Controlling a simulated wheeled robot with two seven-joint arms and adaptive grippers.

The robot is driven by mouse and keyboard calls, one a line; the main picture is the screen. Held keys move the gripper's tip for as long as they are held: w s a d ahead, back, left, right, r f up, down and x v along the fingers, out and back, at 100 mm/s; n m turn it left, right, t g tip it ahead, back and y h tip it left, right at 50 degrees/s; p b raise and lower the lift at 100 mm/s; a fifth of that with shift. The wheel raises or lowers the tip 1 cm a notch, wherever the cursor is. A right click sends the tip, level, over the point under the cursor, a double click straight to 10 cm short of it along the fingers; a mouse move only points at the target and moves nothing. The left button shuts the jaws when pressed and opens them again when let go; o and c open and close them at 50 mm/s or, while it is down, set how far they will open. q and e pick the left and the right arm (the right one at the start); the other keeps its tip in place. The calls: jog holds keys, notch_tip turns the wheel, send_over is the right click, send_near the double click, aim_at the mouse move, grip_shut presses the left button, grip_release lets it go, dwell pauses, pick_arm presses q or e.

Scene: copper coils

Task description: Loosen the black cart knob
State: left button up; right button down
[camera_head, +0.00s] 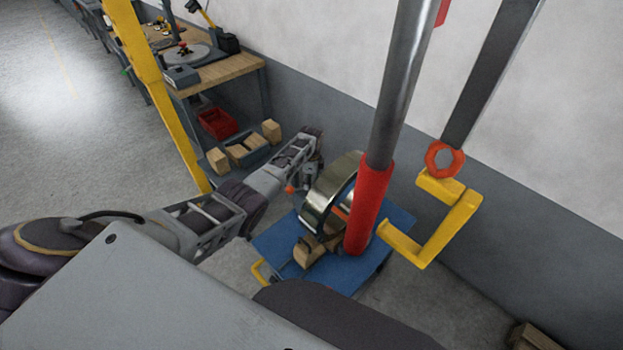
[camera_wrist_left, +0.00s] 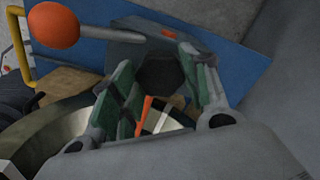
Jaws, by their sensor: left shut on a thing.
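The black knob (camera_wrist_left: 161,73) is a dark faceted piece on a grey block of the cart. My left gripper (camera_wrist_left: 157,80) has its green-padded fingers on either side of the knob and is shut on it. In the head view, the left gripper (camera_head: 311,178) is beside the coil at the back left of the blue cart (camera_head: 278,240), and the knob is hidden there. An orange ball (camera_wrist_left: 55,26) on a metal lever is beside the knob. My right gripper is not in view.
A red-sleeved post (camera_head: 370,210) and a yellow hook (camera_head: 433,228) are close on the right. A workbench (camera_head: 222,74) stands behind.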

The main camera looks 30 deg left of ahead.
pick_arm(q)
jog(key=shift+r+n, duration=0.1)
jog(key=shift+n, duration=0.7)
jog(key=n+p, duration=0.1)
jog(key=n, duration=0.3)
jog(key=shift+p, duration=0.3)
jog(key=n, duration=0.3)
jog(key=shift+p, duration=0.35)
jog(key=shift+n, duration=1.1)
jog(key=n+p, duration=0.1)
jog(key=n, duration=0.2)
jog(key=shift+n, duration=0.4)
jog(key=n, duration=0.9)
jog(key=shift+d+n, duration=0.1)
jog(key=shift+n, duration=1.7)
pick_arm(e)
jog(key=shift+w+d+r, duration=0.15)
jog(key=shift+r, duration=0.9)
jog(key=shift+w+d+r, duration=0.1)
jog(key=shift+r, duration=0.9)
